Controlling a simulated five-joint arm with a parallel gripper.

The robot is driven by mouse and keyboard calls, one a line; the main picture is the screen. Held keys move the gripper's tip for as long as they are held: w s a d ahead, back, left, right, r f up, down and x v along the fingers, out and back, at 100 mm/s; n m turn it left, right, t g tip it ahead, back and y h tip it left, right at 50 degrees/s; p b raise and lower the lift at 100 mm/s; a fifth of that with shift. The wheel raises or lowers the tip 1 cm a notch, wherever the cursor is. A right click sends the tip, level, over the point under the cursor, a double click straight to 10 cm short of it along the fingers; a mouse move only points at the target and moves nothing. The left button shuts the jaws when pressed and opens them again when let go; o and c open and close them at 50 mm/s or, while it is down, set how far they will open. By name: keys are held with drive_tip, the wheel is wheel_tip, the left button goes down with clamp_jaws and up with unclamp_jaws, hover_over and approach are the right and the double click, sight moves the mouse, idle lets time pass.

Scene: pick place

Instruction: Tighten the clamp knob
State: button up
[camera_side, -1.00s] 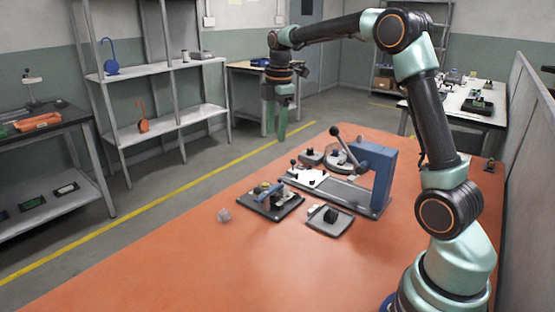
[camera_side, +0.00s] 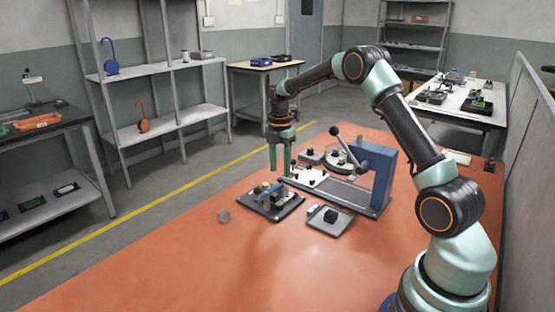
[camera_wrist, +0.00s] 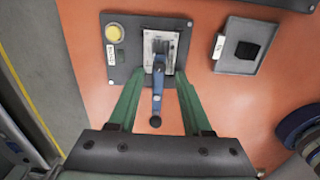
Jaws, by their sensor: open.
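A dark base plate (camera_side: 285,210) lies on the orange table. In the wrist view the plate (camera_wrist: 113,73) carries a metal block (camera_wrist: 171,44) with a blue lever (camera_wrist: 157,88) that ends in a dark round knob (camera_wrist: 155,121). I cannot tell for certain that this is the clamp knob. My gripper (camera_side: 280,172) points down above the far part of the plate. In the wrist view its green fingers (camera_wrist: 158,74) are open, one on each side of the lever, with nothing between them gripped. Contact with the lever cannot be told.
A yellow round button (camera_wrist: 114,33) sits on the same plate. A grey tray with a black block (camera_side: 332,215) lies to its right. Behind stands a blue press (camera_side: 370,176) with a long lever. The front table is clear.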

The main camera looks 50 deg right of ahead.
sight(280, 180)
drive_tip(key=shift+f, duration=1.3)
